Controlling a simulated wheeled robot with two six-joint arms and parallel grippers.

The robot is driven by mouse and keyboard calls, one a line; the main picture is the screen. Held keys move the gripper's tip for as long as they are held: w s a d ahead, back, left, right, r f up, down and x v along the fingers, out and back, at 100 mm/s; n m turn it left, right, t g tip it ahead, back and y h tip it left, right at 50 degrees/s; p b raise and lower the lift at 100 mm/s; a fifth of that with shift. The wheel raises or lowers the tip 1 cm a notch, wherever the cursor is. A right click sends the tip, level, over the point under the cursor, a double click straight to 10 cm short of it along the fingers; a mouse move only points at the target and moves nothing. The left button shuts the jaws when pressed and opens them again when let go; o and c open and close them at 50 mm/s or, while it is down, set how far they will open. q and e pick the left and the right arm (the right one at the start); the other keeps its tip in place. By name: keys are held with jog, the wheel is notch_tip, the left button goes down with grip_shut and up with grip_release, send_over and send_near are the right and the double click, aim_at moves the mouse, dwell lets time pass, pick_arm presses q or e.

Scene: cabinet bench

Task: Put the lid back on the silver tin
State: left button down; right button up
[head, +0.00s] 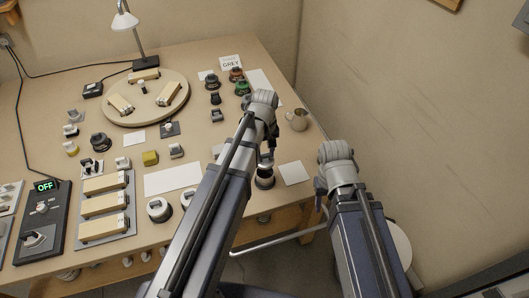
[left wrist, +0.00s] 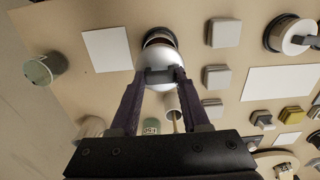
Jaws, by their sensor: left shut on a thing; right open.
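A round silver lid (left wrist: 158,78) is in the jaws of my left gripper (left wrist: 160,74), which is shut on it between its fingertips. In the left wrist view, an open tin (left wrist: 159,37) with a dark inside shows just beyond the lid, which covers part of it. In the head view my left gripper (head: 267,158) is directly above the tin (head: 265,181), near the bench's front right edge. I cannot tell whether lid and tin touch. My right gripper (head: 322,190) is open and empty, off the bench's right edge, its fingers partly hidden.
A white card (head: 293,173) lies right of the tin, and a mug (head: 297,119) stands behind it. Grey blocks (left wrist: 218,77) sit beside the tin in the left wrist view.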

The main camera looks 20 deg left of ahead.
pick_arm(q)
jog(key=shift+f+b, duration=3.15)
jog(key=shift+f, duration=0.1)
jog(key=shift+f, duration=0.1)
grip_release()
dwell(0.3)
jog(key=shift+r+p, duration=3.4)
jog(key=shift+r, duration=0.15)
